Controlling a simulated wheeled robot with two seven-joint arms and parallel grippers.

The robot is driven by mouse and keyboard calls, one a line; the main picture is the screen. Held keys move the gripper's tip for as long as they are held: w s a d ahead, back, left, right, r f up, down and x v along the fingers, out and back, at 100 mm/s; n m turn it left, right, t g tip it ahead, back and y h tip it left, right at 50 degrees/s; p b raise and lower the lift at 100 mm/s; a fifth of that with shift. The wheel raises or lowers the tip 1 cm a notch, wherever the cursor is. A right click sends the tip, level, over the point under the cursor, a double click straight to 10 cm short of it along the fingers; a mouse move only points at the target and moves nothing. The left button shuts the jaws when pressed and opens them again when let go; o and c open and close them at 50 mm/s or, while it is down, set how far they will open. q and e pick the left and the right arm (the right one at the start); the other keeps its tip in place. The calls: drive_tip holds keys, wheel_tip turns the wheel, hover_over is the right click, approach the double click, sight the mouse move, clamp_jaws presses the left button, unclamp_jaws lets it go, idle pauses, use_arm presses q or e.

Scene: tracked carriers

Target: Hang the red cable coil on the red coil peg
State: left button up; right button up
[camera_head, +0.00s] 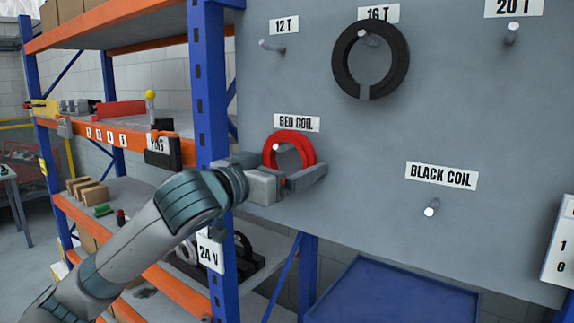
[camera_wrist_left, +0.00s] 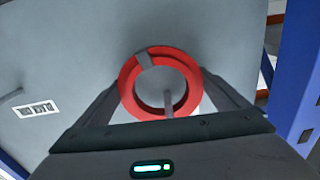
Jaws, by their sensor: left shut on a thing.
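The red cable coil (camera_head: 302,138) is a red ring with a grey band, held upright against the grey board under the RED COIL label. My left gripper (camera_head: 290,172) is shut on it, with a finger on either side of the ring in the left wrist view (camera_wrist_left: 160,88). The red coil peg (camera_head: 276,147) shows its pale tip within the ring's opening, toward the left. In the left wrist view the peg (camera_wrist_left: 168,102) also shows in the opening of the coil (camera_wrist_left: 190,82) and crosses its lower rim. Whether the coil rests on the peg I cannot tell. My right gripper is not in view.
A black coil (camera_head: 402,70) hangs on the 16 T peg. The 12 T peg (camera_head: 270,46), 20 T peg (camera_head: 512,34) and black coil peg (camera_head: 431,208) are bare. A blue rack post (camera_head: 207,130) stands close left of the gripper. A blue surface (camera_head: 400,290) lies below.

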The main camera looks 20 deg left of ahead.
use_arm(q)
drive_tip(key=o, duration=0.9)
drive_tip(key=shift+s, duration=0.15)
drive_tip(key=shift+s+a+f+b, duration=0.1)
drive_tip(key=shift+s+a+b, duration=0.2)
drive_tip(key=shift+s, duration=0.25)
use_arm(e)
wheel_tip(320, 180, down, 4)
drive_tip(key=b, duration=0.4)
use_arm(q)
drive_tip(key=shift+b+v, duration=3.2)
drive_tip(key=shift+v, duration=4.8)
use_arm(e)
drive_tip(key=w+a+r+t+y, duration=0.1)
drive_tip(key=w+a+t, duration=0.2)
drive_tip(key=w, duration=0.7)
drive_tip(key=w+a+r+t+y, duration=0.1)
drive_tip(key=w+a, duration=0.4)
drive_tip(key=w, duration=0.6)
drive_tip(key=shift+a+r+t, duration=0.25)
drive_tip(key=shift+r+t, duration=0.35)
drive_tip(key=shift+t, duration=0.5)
use_arm(q)
drive_tip(key=shift+d, duration=0.1)
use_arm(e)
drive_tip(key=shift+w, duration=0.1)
